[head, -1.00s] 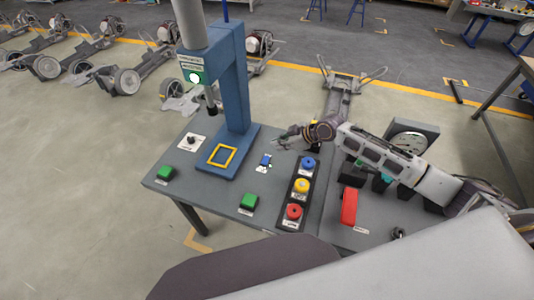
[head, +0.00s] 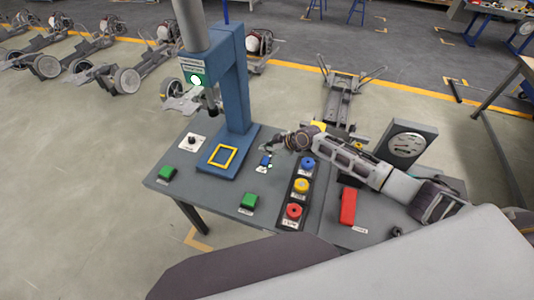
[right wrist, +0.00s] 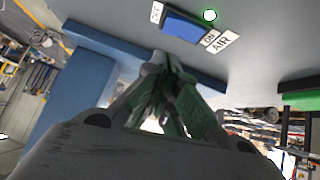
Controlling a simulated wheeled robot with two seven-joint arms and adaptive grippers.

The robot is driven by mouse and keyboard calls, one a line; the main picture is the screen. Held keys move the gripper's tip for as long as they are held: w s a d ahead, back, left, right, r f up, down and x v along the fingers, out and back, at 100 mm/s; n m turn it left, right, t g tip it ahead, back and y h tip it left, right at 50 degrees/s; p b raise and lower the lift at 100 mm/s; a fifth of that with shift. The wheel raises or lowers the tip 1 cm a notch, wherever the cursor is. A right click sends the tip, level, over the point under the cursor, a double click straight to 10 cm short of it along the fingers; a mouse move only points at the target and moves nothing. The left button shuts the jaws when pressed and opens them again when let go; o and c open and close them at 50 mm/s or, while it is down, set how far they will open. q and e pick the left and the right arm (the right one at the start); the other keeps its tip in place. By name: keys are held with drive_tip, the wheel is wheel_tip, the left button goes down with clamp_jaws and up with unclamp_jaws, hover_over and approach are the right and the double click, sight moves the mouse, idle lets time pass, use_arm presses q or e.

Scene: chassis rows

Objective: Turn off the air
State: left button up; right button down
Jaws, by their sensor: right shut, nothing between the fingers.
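The air switch (head: 265,160) is a small blue rocker on the grey bench top, right of the blue press. In the right wrist view the blue rocker (right wrist: 187,27) lies between a white label at one end and ON and AIR labels at the other. A small bright lamp (right wrist: 209,15) glows beside it. I cannot tell which side of the rocker is down. My right gripper (head: 266,149) is shut and empty just behind the switch. In the right wrist view its closed fingertips (right wrist: 163,62) appear close to the rocker, with a gap between. My left gripper is not in view.
The blue press (head: 235,90) stands left of the gripper, with a lit green lamp (head: 196,80). A panel of blue, yellow and red buttons (head: 301,186) is close on the right. A red handle (head: 348,207), green buttons (head: 249,201) and a gauge (head: 405,147) are also around.

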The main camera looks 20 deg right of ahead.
sight(267, 159)
drive_tip(key=shift+w+d+f, duration=0.1)
drive_tip(key=shift+f, duration=1.4)
drive_tip(key=shift+w+d+f+b, duration=0.15)
drive_tip(key=shift+f+b, duration=0.15)
drive_tip(key=shift+b, duration=0.15)
drive_tip(key=shift+s, duration=0.2)
